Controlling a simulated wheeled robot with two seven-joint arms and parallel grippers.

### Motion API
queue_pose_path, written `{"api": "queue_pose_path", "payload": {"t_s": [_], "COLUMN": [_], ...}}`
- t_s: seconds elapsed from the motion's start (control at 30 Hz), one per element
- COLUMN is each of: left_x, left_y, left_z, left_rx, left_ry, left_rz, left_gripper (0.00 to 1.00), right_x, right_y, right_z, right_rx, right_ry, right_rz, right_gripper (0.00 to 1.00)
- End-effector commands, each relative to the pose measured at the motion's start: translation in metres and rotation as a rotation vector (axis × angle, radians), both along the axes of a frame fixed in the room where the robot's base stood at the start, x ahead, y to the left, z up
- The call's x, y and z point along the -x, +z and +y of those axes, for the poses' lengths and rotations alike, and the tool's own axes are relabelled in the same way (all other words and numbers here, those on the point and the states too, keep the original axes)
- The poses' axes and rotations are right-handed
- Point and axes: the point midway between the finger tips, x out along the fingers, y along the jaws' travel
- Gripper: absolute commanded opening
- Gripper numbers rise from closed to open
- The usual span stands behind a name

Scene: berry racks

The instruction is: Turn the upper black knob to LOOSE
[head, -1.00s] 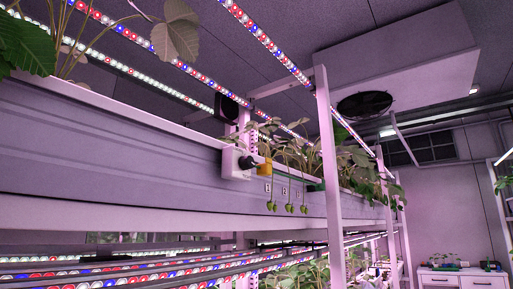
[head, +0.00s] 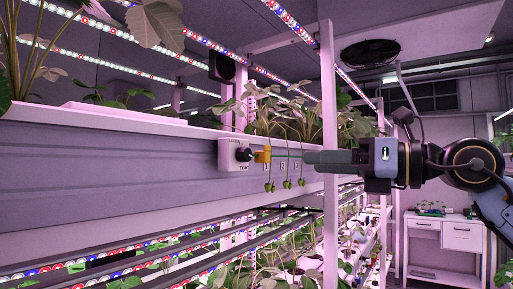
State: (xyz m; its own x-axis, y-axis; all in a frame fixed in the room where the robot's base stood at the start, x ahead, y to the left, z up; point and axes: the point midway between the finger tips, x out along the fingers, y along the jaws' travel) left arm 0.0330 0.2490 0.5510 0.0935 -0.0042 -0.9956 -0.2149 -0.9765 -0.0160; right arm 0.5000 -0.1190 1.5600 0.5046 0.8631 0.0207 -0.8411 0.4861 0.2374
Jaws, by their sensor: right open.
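The black knob (head: 244,154) sits on a white box (head: 229,156) fixed to the front of the long planter trough. Small print shows above and below the knob, too small to read surely. A yellow block (head: 263,155) is just right of the knob, with a thin green line running right from it. My right gripper (head: 308,160) comes in from the right, level with the knob, and points left. It is apart from the knob and empty; its fingers are seen side-on. My left gripper is out of view.
A white upright post (head: 329,90) stands close to my right gripper. Several green berries (head: 286,184) hang below small numbered tags right of the box. The trough (head: 110,175) front left of the knob is clear. Lit lower racks lie beneath.

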Motion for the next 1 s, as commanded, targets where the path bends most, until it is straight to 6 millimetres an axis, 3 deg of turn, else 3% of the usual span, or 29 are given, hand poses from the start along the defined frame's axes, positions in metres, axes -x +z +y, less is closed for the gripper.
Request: {"api": "queue_pose_path", "payload": {"t_s": [0.03,0.23,0.7,1.0], "left_x": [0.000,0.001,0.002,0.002], "left_y": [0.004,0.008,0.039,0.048], "left_z": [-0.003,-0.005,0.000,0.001], "left_rx": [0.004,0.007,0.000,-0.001], "left_ry": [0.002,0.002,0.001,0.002], "left_rz": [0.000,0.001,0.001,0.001], "left_gripper": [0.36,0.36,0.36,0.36], "right_x": [0.007,0.007,-0.041,-0.057], "right_y": [0.010,0.017,0.019,0.017], "right_z": [0.001,0.010,0.089,0.113], "right_rx": [0.030,0.067,0.063,0.061], "right_ry": [-0.011,-0.025,-0.023,-0.025], "right_rz": [-0.031,-0.064,-0.061,-0.062], "right_gripper": [0.47,0.47,0.47,0.47]}}
